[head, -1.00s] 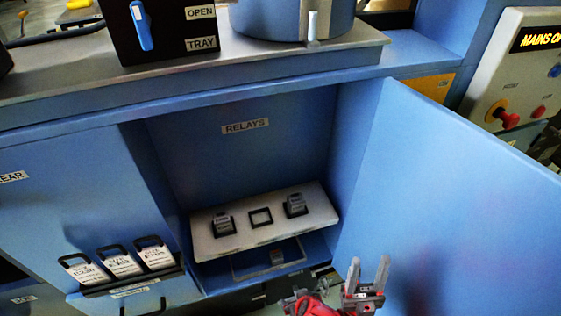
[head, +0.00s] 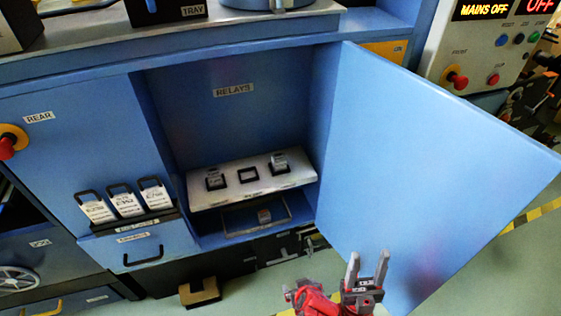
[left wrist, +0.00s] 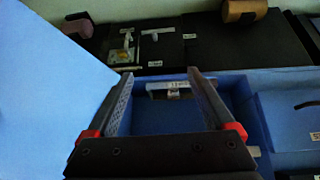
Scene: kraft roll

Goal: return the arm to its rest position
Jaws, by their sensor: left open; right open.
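The open compartment holds a white relay board (head: 225,188) with two relays and an empty middle socket. A tray (head: 237,231) lies below it. Several labelled cards (head: 126,201) stand in a rack at left. A control panel (head: 480,45) is at right. Green floor shows below.

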